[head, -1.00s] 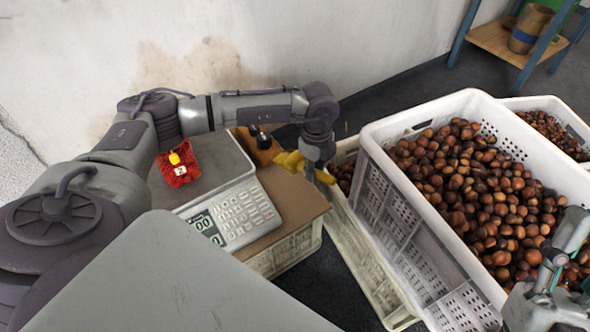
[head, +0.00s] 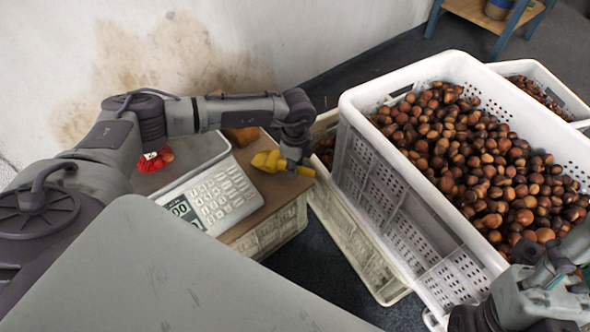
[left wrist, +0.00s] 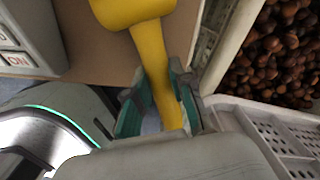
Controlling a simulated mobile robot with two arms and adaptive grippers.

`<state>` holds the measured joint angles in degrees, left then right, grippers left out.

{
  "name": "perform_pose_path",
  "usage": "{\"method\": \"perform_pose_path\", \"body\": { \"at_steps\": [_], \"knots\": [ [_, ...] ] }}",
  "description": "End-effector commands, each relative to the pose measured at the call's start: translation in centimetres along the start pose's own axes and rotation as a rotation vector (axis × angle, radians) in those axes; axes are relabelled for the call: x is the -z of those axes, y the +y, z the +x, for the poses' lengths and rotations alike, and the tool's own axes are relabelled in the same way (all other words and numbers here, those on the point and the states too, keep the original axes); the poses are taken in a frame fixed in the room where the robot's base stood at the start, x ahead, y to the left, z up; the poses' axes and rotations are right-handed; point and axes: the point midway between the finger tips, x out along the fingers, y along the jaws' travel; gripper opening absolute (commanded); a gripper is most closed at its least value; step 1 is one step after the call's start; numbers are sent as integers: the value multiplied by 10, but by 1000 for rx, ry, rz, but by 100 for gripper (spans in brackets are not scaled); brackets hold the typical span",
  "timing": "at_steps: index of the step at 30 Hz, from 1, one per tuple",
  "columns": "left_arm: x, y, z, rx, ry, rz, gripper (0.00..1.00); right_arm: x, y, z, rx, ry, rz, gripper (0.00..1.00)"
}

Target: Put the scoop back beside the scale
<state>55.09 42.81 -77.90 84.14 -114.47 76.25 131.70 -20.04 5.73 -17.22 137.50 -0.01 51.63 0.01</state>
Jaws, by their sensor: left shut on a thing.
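The yellow scoop (head: 268,160) is over the brown board (head: 280,190), just right of the scale's keypad. My left gripper (head: 297,160) is shut on its handle; the handle also shows between the fingers in the left wrist view (left wrist: 153,60). The scoop's bowl points left toward the scale. I cannot tell whether it touches the board. The white scale (head: 222,197) has a grey platform and stands on the board's left part. My right gripper (head: 550,285) is at the lower right, in front of the large crate; its jaws are unclear.
A red net bag (head: 155,160) sits on the scale's platform, partly hidden by my left arm. A large white crate of chestnuts (head: 385,200) stands to the right, with another crate (head: 572,110) behind it. A brown object (head: 241,135) lies behind the scale.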

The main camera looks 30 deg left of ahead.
Motion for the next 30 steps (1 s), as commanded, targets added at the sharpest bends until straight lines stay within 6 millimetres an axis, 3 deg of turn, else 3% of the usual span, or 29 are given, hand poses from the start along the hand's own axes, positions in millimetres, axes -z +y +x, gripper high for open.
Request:
{"method": "perform_pose_path", "body": {
  "at_steps": [11, 12, 16, 25, 30],
  "knots": [
    [0, 0, 8, 1, 0, 0, 0, -1, 0, -3, 0, -2, 0, 40],
    [0, -1, 7, 2, 0, 1, 27, -1, 0, -3, 0, -2, 0, 40],
    [0, 0, 7, 1, 1, 1, 47, -1, 0, -3, 0, -2, 0, 40],
    [0, -1, 5, 2, 1, 0, 47, -1, 0, -2, 0, -1, 0, 40],
    [0, -1, -14, 2, 1, 0, 47, 1, 0, 7, 0, -1, 0, 40]
  ]
}}
